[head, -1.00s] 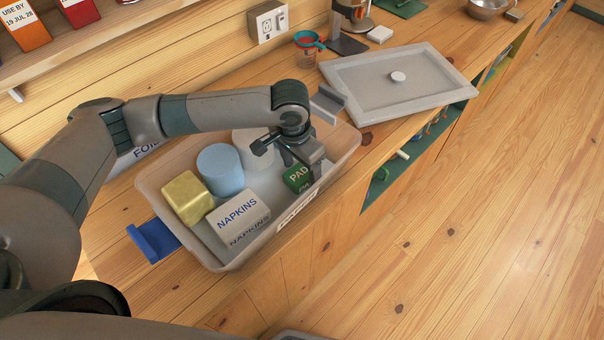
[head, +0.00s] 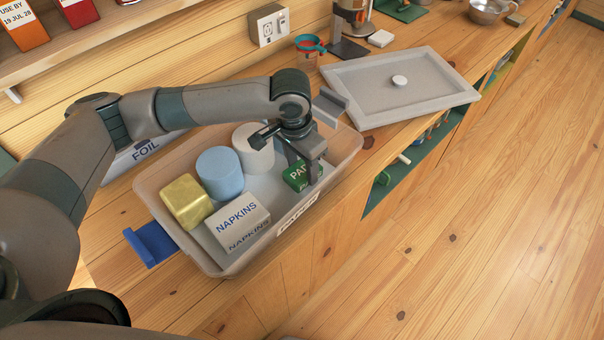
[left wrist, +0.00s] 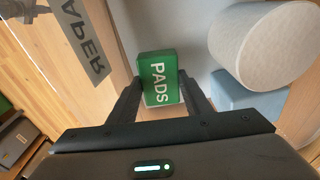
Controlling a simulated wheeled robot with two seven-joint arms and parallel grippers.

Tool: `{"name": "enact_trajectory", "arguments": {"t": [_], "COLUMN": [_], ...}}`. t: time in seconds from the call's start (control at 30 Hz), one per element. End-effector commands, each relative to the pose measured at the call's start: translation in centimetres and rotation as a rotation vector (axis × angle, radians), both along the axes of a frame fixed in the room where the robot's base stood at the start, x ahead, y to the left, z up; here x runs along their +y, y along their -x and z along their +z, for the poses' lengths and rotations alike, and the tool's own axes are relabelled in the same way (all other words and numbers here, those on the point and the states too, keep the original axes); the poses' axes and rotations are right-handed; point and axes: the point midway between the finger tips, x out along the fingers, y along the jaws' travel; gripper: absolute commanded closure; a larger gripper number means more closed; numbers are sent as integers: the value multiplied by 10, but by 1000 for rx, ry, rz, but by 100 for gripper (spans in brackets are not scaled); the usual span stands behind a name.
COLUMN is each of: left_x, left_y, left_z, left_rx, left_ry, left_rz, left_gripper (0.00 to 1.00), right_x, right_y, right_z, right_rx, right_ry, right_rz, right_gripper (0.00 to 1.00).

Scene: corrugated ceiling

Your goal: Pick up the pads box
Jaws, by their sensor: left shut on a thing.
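The green pads box (head: 296,178) is inside the clear plastic bin (head: 180,252), near its right end. My left gripper (head: 304,172) reaches down into the bin and is shut on the box. In the left wrist view the pads box (left wrist: 158,78) sits between the two fingers (left wrist: 160,95), its PADS label facing the camera. I cannot tell whether the box touches the bin floor. My right gripper is not in view.
The bin also holds a napkins box (head: 238,222), a yellow block (head: 186,201), a blue roll (head: 220,173) and a white roll (head: 253,150). A grey lid (head: 430,92) lies on the counter to the right. A FOIL box (head: 145,150) stands behind the bin.

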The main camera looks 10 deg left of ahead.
Motion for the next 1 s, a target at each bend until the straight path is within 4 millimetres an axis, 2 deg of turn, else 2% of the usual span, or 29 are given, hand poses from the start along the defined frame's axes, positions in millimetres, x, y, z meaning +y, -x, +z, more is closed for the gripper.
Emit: {"name": "enact_trajectory", "arguments": {"t": [0.3,0.5,1.0], "left_x": [0,0,0], "left_y": [0,0,0], "left_z": [55,77,81], "left_rx": [-3,-1,0], "left_ry": [1,1,0], "left_rz": [-2,1,0], "left_gripper": [77,77,77], "right_x": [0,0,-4], "right_y": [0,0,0], "right_z": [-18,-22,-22], "right_rx": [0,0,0], "right_ry": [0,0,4], "right_rz": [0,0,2], "right_gripper": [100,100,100]}}
